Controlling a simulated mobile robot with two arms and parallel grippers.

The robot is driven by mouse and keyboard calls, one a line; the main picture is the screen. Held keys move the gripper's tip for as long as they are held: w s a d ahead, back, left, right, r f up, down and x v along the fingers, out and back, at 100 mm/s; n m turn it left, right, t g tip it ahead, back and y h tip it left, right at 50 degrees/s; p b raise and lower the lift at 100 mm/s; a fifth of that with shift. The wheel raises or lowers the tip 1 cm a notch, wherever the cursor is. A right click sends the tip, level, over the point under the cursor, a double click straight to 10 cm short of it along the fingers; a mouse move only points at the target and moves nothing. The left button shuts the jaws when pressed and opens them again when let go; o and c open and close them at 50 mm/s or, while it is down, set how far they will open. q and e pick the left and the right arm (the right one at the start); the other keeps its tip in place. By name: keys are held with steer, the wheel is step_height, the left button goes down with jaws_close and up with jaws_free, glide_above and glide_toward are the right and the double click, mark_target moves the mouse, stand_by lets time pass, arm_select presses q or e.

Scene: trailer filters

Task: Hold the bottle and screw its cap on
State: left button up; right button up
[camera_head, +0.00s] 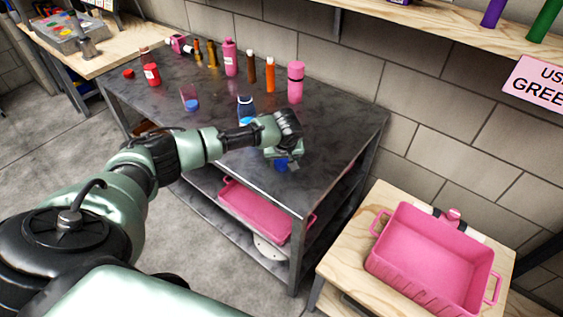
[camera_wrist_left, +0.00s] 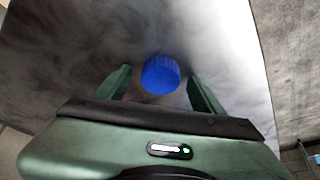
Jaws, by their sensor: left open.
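A blue screw cap (camera_head: 281,164) lies on the dark table near its front right part. In the left wrist view the cap (camera_wrist_left: 160,75) sits between the two finger tips, with a gap on each side. My left gripper (camera_head: 284,156) is open over the cap, pointing down, and holds nothing; its fingers also show in the left wrist view (camera_wrist_left: 160,88). My right gripper is not in view.
Several bottles, including a pink one (camera_head: 295,82) and an orange one (camera_head: 270,75), stand along the table's back. A clear container with blue at its bottom (camera_head: 190,99) stands left. A pink crate (camera_head: 432,250) is on a wooden table at right. The table's right end is clear.

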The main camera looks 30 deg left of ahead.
mark_target(282, 162)
arm_select(q)
steer(key=shift+c, duration=0.6)
steer(key=c, duration=1.2)
steer(key=shift+c, duration=0.2)
steer(key=shift+r, duration=0.1)
step_height(282, 162, up, 20)
steer(key=b, duration=0.2)
